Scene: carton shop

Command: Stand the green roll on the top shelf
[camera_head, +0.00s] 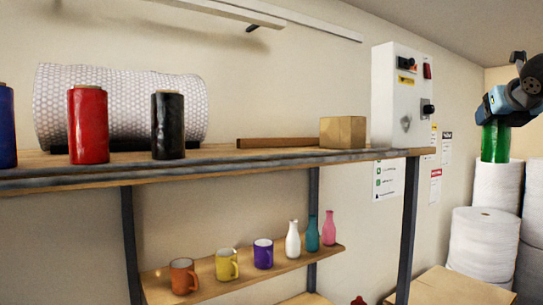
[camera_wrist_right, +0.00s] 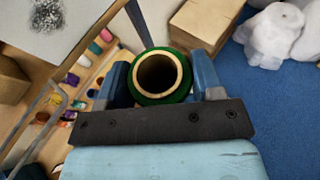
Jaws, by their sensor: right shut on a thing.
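The green roll (camera_head: 495,144) hangs upright under my right gripper (camera_head: 495,118) at the far right of the head view. In the right wrist view the green roll (camera_wrist_right: 162,98) is seen end-on, its hollow cardboard core facing the camera. The fingers of my right gripper (camera_wrist_right: 160,80) are shut on its sides. The top shelf (camera_head: 230,160) is at the left and middle of the head view, well apart from the roll. Blue (camera_head: 7,125), red (camera_head: 88,125) and black (camera_head: 168,125) rolls stand on it. My left gripper is out of view.
A bubble-wrap roll (camera_head: 120,85) lies behind the standing rolls. Mugs and bottles (camera_head: 292,240) stand on a lower shelf. White rolls (camera_head: 482,240) are stacked at right.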

